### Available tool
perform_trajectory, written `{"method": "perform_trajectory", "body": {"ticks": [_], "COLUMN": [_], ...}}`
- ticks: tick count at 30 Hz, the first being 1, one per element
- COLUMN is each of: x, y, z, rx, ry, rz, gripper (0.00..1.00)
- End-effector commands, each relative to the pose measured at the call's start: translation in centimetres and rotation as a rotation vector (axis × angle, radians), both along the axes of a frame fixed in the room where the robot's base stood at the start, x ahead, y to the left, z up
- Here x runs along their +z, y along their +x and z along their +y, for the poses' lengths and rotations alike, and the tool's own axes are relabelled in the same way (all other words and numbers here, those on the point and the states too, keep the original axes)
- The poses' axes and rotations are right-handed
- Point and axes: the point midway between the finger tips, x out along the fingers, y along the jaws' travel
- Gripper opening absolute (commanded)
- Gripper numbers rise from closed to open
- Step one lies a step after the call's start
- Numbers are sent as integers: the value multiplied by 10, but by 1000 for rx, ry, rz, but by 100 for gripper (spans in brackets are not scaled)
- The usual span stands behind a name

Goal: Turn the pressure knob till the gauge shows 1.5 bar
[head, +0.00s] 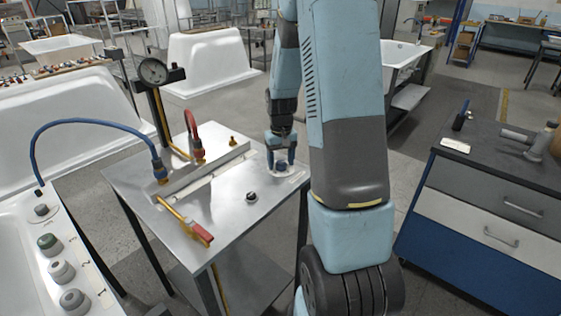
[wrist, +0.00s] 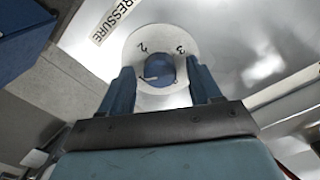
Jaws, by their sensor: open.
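The blue pressure knob (wrist: 160,70) sits on a round white dial plate (wrist: 161,44) marked with numbers, 2 and 3 being readable in the wrist view. A pale mark on the knob faces its lower left. My gripper (wrist: 161,80) is open, with one blue finger on each side of the knob; I cannot tell whether either touches it. In the head view my gripper (head: 281,158) is down at the knob, at the right side of the metal table (head: 225,207). The pressure gauge (head: 153,71) stands on a post at the back left; its needle is too small to read.
A small black knob (head: 251,197) is on the tabletop. A yellow pipe with a red handle (head: 202,234), a blue hose (head: 85,122) and a red hose (head: 192,122) are at the left. A drawer cabinet (head: 490,190) stands at the right.

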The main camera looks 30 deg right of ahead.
Motion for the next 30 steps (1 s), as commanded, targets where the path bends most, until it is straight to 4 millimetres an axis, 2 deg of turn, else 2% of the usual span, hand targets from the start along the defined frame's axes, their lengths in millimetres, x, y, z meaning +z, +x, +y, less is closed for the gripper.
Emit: {"method": "perform_trajectory", "body": {"ticks": [5, 18, 24, 30], "x": [22, 105, 128, 134], "y": [1, 1, 1, 0], "z": [0, 0, 0, 0], "rx": [0, 0, 0, 0], "ry": [-2, -2, 0, 0], "rz": [-5, -5, -2, 0], "gripper": [63, 63, 63, 63]}}
